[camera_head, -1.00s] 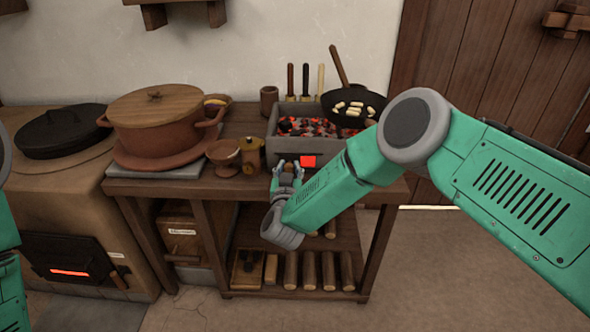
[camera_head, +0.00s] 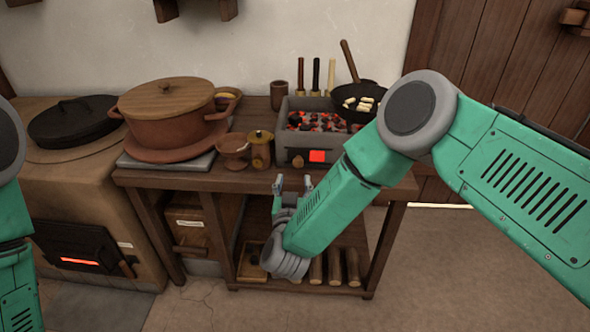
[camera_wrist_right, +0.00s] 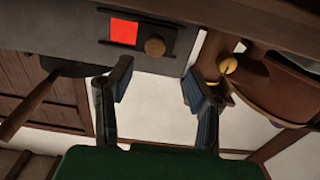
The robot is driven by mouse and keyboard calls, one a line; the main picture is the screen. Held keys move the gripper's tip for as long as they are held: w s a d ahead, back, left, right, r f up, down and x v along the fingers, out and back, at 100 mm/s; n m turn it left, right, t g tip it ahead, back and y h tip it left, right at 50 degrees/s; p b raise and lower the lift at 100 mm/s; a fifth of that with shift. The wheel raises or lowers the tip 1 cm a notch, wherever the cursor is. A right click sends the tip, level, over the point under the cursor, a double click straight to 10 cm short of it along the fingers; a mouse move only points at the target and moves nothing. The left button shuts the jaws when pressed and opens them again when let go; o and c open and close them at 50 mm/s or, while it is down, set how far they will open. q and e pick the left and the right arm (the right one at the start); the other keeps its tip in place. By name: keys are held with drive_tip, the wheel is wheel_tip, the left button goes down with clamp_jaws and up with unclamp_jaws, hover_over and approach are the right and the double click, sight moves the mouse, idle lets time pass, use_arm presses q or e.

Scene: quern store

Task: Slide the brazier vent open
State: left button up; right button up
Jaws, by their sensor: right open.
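The grey brazier (camera_head: 289,140) stands on the wooden table, glowing coals (camera_head: 325,122) on top. On its front is the vent: a glowing red opening (camera_head: 317,156) with a round wooden knob (camera_head: 298,161) just to its left. In the right wrist view, which looks upside down, the red opening (camera_wrist_right: 123,32) is clear and the knob (camera_wrist_right: 155,46) sits beside it on a dark rail. My right gripper (camera_head: 293,182) is open and empty, below and in front of the knob, apart from it; its fingers (camera_wrist_right: 157,82) are spread. Of my left arm only links show at the left edge.
A black pan (camera_head: 346,96) of pale pieces rests over the brazier's right side. A lidded brass pot (camera_head: 260,152) and a clay cup (camera_head: 233,150) stand close left of it. A large lidded clay pot (camera_head: 170,128) is further left. Logs (camera_head: 335,268) lie on the lower shelf.

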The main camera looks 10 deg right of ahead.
drive_tip(key=v, duration=0.3)
drive_tip(key=shift+s+a, duration=0.25)
drive_tip(key=shift+s, duration=0.1)
drive_tip(key=s+d+f+n+g+y+p, duration=0.45)
drive_tip(key=s+f+g+y, duration=0.2)
drive_tip(key=s+f, duration=0.5)
drive_tip(key=s+d+r+g+p, duration=0.1)
drive_tip(key=s+d+g, duration=0.4)
drive_tip(key=s, duration=0.8)
drive_tip(key=s+d+r+g+h+p, duration=0.1)
drive_tip(key=s+d+g, duration=0.4)
drive_tip(key=s, duration=0.8)
drive_tip(key=d, duration=0.2)
drive_tip(key=shift+d+m, duration=0.35)
